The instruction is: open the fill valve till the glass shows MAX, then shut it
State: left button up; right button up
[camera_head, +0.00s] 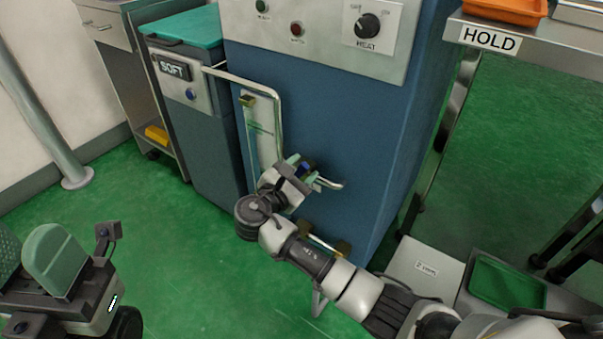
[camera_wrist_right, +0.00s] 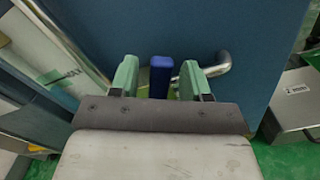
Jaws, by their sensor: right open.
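The blue fill valve handle (camera_wrist_right: 160,76) stands between the two green fingers of my right gripper (camera_wrist_right: 158,78) in the right wrist view. The fingers are apart, with a gap on each side of the handle. In the head view my right gripper (camera_head: 301,169) is at the front of the blue machine, by the lower pipe. The sight glass (camera_head: 259,130) is on a pale plate left of it, with a green mark; its level is too small to read. My left gripper (camera_head: 27,252) is at the lower left, fingers apart, away from the machine.
The blue machine (camera_head: 310,110) has a HEAT knob (camera_head: 368,25) on its panel. A bent metal pipe (camera_head: 275,100) runs beside the glass. A SOFT unit (camera_head: 205,120) stands left, a HOLD table (camera_head: 540,45) right. The green floor (camera_head: 190,270) is clear at front left.

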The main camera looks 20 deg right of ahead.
jog(key=shift+d, duration=0.1)
grip_shut()
